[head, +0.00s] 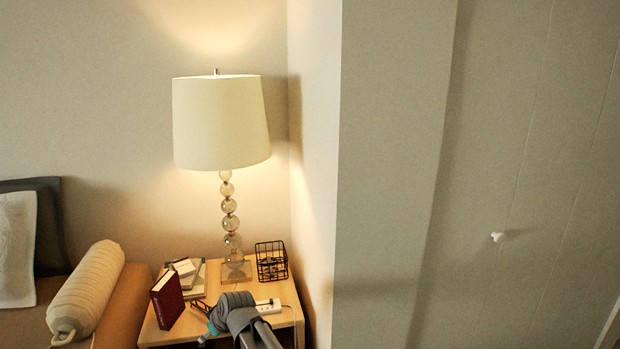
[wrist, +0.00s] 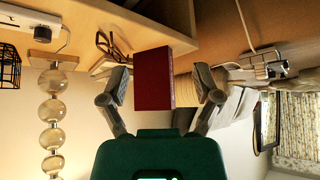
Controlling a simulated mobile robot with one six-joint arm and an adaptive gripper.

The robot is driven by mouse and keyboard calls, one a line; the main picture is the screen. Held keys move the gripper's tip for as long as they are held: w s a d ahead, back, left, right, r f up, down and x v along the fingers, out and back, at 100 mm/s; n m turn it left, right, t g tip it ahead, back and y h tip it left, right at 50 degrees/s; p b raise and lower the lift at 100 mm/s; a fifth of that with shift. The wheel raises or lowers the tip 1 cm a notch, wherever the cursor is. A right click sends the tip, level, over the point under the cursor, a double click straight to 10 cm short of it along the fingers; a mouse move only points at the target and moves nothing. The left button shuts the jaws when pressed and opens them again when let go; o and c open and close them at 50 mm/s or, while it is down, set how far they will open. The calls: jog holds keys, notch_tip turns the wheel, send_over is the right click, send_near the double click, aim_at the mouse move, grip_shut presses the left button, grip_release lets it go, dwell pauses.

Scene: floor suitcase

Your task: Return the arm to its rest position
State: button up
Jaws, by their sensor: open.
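My gripper (head: 206,322) is over the front part of the wooden nightstand (head: 287,316), low in the head view, with my dark arm coming in from the bottom edge. In the wrist view, which looks upside down, the two fingers of my gripper (wrist: 165,88) are spread wide. A dark red book (head: 168,301) stands on the nightstand to the left of my gripper. The red book (wrist: 154,78) shows between the fingers in the wrist view, with gaps on both sides, so it is not gripped.
A lamp (head: 221,122) with a stacked-ball stem stands at the nightstand's back. A black wire basket (head: 271,261), a white power strip (head: 267,306) and small books (head: 184,268) are around it. A bolster (head: 87,290) lies left; a wall corner (head: 390,180) rises right.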

jog(key=s+d+f+m+g+h, duration=0.1)
jog(key=d+m+h, duration=0.15)
jog(key=d, duration=0.95)
jog(key=s+d+f+m+h, duration=0.1)
jog(key=d+f+m, duration=0.15)
jog(key=d, duration=1.05)
jog(key=s+d+m+g+h, duration=0.1)
jog(key=s+d+m, duration=0.25)
jog(key=d, duration=0.55)
jog(key=s+d+m+g+h, duration=0.25)
jog(key=s+d, duration=0.25)
jog(key=d, duration=0.5)
notch_tip(320, 180, up, 24)
jog(key=p, duration=2.4)
jog(key=shift+a+t+y, duration=0.2)
jog(key=shift+t+y, duration=0.15)
jog(key=shift+y, duration=0.05)
jog(key=shift+s, duration=0.1)
